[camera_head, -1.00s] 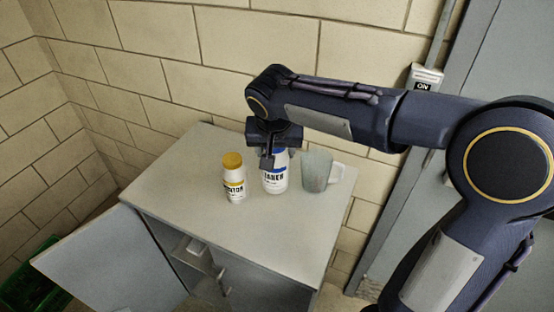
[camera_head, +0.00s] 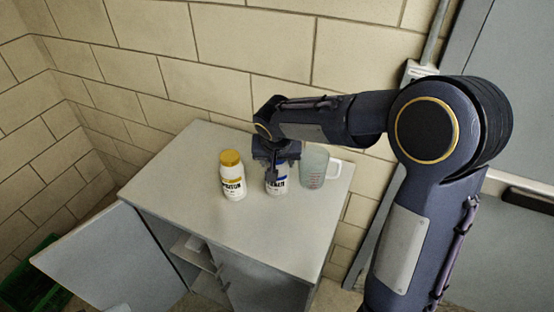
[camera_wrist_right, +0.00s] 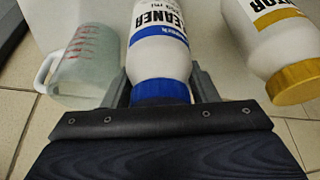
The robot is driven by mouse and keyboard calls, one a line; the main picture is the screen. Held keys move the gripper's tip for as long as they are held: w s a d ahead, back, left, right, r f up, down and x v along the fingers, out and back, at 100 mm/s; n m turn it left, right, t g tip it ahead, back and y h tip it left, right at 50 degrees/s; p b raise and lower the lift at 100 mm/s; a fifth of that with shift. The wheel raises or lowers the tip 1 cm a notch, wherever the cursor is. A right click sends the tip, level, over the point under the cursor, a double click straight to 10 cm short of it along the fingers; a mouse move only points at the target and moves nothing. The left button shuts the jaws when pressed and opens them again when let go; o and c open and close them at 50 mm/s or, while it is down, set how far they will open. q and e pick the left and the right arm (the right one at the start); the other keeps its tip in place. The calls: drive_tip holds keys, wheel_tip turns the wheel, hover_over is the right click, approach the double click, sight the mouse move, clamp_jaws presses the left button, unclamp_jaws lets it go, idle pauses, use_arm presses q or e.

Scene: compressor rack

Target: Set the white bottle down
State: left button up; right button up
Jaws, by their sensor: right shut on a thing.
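The white bottle with a blue label band (camera_head: 277,185) is upright at the cabinet top, between a yellow-capped bottle and a measuring cup. My right gripper (camera_head: 271,172) comes down from above and is shut on its cap end. In the right wrist view the gripper's fingers (camera_wrist_right: 162,92) lie on either side of the blue cap, and the white bottle (camera_wrist_right: 158,50) points away from the palm. Its base is out of that view, and I cannot tell whether it touches the surface. My left gripper is not in view.
A white bottle with a yellow cap (camera_head: 232,178) stands close on the left. A clear measuring cup (camera_head: 314,168) stands close on the right. The grey cabinet top (camera_head: 180,165) is free at left and front. A cabinet door (camera_head: 95,262) hangs open. A block wall is behind.

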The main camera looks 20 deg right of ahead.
drive_tip(key=o, duration=0.9)
drive_tip(key=shift+f, duration=0.15)
drive_tip(key=o, duration=0.4)
